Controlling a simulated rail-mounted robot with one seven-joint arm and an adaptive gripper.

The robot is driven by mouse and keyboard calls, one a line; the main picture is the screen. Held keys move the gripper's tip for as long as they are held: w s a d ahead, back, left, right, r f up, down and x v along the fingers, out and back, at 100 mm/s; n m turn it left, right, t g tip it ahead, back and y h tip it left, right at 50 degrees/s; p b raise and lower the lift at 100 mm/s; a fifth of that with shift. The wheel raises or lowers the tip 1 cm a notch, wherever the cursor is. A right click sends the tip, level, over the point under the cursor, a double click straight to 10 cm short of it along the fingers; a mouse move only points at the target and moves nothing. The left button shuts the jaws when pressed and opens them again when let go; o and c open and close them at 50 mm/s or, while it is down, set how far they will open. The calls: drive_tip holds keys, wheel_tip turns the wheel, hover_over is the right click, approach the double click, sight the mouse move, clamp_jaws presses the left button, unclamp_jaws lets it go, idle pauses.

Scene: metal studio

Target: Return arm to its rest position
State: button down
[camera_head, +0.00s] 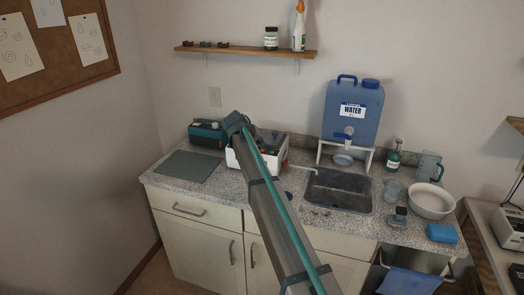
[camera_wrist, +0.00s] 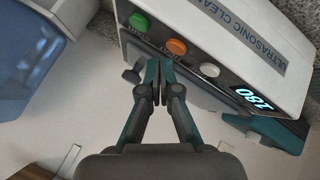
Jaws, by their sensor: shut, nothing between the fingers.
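My arm reaches up from the bottom middle of the head view across the counter, its far end in front of a white box-shaped cleaner (camera_head: 238,158). I cannot make out the fingers there. In the wrist view my gripper (camera_wrist: 158,92) is shut and empty, its fingertips together. The cleaner's front panel (camera_wrist: 190,58) is close beyond the fingertips. It has green, orange and white buttons, "ULTRASONIC CLEA" lettering and a lit display reading 180. Whether the fingertips touch the panel I cannot tell.
A sink (camera_head: 338,190) and a blue water container (camera_head: 352,112) stand right of the cleaner. A teal-and-black case (camera_head: 206,133) and a grey mat (camera_head: 188,167) lie left. A white bowl (camera_head: 431,201) stands at the right. A wall shelf (camera_head: 240,50) hangs above.

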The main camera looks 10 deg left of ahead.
drive_tip(key=shift+r+p, duration=0.85)
drive_tip(key=shift+r, duration=2.2)
